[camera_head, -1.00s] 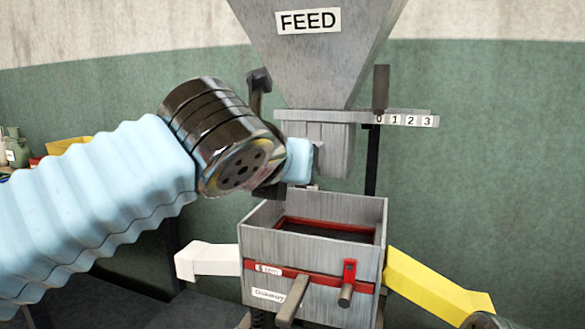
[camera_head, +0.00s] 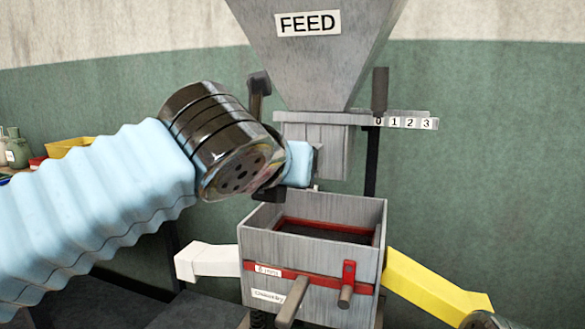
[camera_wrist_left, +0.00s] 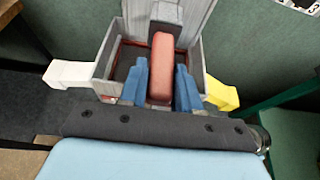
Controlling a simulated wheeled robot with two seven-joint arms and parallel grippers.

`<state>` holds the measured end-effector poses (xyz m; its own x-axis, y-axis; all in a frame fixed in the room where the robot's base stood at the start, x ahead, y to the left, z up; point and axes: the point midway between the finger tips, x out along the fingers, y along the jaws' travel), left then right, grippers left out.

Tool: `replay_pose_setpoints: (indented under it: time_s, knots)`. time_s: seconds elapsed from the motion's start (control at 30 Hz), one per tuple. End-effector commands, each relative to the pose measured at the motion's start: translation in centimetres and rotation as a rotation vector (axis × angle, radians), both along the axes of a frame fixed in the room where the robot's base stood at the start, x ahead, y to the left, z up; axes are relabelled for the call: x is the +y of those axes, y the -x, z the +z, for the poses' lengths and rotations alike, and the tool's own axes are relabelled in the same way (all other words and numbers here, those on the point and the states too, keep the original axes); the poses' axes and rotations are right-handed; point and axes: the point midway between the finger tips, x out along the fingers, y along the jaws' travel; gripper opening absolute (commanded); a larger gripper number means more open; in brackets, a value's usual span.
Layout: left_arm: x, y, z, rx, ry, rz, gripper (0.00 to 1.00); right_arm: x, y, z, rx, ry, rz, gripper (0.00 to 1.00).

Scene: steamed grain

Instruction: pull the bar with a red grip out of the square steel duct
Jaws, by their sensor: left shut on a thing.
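The square steel duct (camera_head: 330,150) sits under the hopper marked FEED. My left gripper (camera_head: 299,165) is at its left side, with a blue fingertip showing there. In the left wrist view, the bar's red grip (camera_wrist_left: 162,62) stands between the two blue fingers of my left gripper (camera_wrist_left: 160,88), which are shut on it. A grey block (camera_wrist_left: 168,12) shows at the grip's far end. In the head view the red grip is hidden behind my gripper, and I cannot tell how far the bar is inside the duct. My right gripper is not in view.
Below the duct stands an open grey sieve box (camera_head: 262,245) with a red-framed screen, a white spout (camera_head: 208,262) on the left and a yellow spout (camera_head: 435,285) on the right. A lever (camera_head: 380,90) and a 0-to-3 scale (camera_head: 408,122) are right of the duct.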

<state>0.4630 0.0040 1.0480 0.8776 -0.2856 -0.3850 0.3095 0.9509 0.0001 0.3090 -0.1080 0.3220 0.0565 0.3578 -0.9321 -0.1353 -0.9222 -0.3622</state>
Motion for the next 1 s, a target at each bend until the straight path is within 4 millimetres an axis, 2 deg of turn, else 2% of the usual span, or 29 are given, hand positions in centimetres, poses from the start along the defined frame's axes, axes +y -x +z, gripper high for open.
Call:
replay_pose_setpoints:
  time_s: [0.27, 1.0]
  knots:
    - [0.2, 0.5, 0.2, -0.004, 0.002, -0.001, 0.00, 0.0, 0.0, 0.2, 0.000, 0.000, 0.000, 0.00]
    - [2.0, 6.2, 0.2, -0.005, 0.002, -0.001, 0.00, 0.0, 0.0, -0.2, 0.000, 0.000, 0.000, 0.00]
